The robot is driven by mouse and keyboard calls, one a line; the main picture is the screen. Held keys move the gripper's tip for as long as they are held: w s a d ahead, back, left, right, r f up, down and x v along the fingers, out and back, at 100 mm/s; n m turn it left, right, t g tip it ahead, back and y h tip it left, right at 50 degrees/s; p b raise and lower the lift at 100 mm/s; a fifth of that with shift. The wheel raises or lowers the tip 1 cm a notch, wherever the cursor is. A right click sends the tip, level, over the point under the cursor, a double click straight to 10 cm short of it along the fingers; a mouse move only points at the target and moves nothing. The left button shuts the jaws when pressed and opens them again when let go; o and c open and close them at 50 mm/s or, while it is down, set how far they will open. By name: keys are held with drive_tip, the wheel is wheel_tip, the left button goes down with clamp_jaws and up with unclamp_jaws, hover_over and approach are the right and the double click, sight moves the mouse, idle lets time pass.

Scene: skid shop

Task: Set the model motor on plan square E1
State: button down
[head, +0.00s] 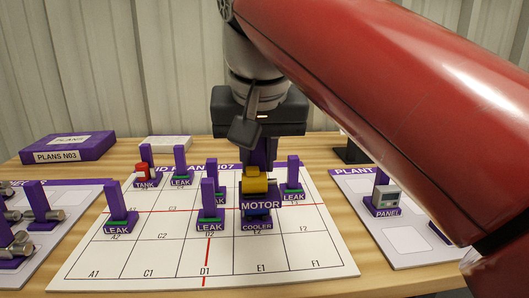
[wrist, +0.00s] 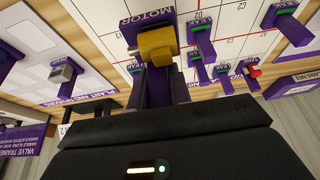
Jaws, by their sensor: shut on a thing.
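The model motor (head: 255,186) is yellow on a purple base marked MOTOR. My gripper (head: 260,152) is shut on its purple upright and holds it over the white plan sheet (head: 165,240). In the wrist view the motor (wrist: 157,43) sits just beyond the fingers (wrist: 160,85). Plan square E1 (head: 275,266) shows bare in the front row, nearer the camera than the motor. A model marked COOLER (head: 257,223) shows just below the motor in the head view, around E2, partly hidden by it.
Leak models (head: 117,221), (head: 210,207) and (head: 292,183) and a red tank (head: 142,172) stand upright on the plan. A panel model (head: 386,197) stands on the right sheet. A purple box (head: 68,148) lies at back left. The plan's front row is clear.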

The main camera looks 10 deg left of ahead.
sight(258, 191)
drive_tip(key=shift+f+b, duration=2.2)
drive_tip(key=shift+f, duration=0.6)
drive_tip(key=shift+f, duration=0.1)
drive_tip(key=shift+f+b, duration=1.25)
drive_tip(key=shift+f, duration=0.45)
drive_tip(key=shift+f+b, duration=0.3)
drive_tip(key=shift+f, duration=0.35)
drive_tip(key=c, duration=1.2)
unclamp_jaws()
drive_tip(key=shift+r, duration=0.1)
drive_tip(key=shift+r+p, duration=0.35)
drive_tip(key=shift+p, duration=0.2)
